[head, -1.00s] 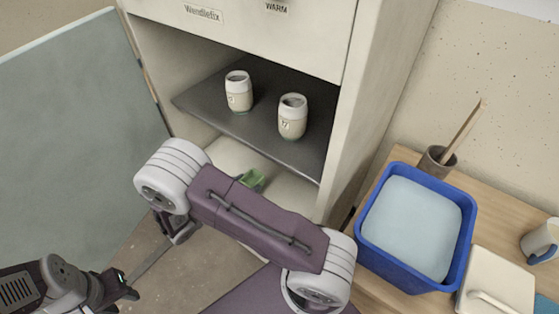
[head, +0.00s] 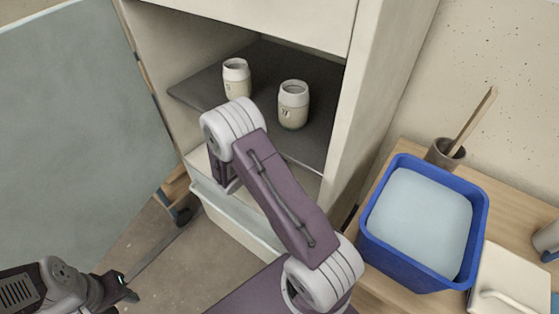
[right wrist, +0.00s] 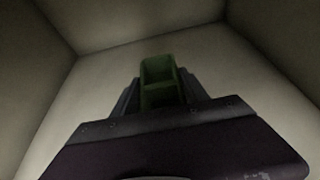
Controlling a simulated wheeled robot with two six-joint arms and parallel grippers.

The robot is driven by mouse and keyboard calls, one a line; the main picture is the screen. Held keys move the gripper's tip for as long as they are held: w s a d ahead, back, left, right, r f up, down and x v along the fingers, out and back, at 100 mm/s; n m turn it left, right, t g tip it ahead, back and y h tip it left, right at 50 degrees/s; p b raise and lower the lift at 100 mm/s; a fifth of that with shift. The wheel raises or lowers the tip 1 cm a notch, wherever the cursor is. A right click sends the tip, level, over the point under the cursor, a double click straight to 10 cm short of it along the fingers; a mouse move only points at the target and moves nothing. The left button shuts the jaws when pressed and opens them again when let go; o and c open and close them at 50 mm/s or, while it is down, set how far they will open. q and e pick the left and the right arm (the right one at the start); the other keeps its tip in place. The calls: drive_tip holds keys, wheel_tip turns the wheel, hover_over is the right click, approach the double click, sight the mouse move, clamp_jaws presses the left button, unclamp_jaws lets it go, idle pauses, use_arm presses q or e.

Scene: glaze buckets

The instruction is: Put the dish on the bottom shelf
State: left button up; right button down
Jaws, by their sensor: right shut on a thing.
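The dish (right wrist: 158,72) is small, green and box-like. In the right wrist view it sits between the fingers of my right gripper (right wrist: 160,92), which is shut on it. Pale walls surround it, inside the lower compartment. I cannot tell whether the dish touches the shelf. In the head view the dish and right gripper are hidden behind my right arm. The bottom shelf (head: 292,179) shows as a pale strip under the dark upper shelf (head: 325,125). My left gripper (head: 127,288) is low at the left, away from the cabinet; its opening is unclear.
Two cream jars stand on the upper shelf, one at left (head: 236,76) and one at right (head: 293,104). The cabinet's right side wall (head: 372,110) bounds the opening. A blue bucket (head: 375,250) of pale glaze stands on the wooden table at right.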

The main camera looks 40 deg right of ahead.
wheel_tip(320, 180, down, 4)
drive_tip(key=shift+d+f+b, duration=0.1)
drive_tip(key=shift+d+b, duration=0.05)
drive_tip(key=shift+b, duration=0.9)
drive_tip(key=shift+r, duration=0.25)
drive_tip(key=c, duration=1)
unclamp_jaws()
drive_tip(key=shift+f, duration=0.2)
drive_tip(key=o, duration=0.4)
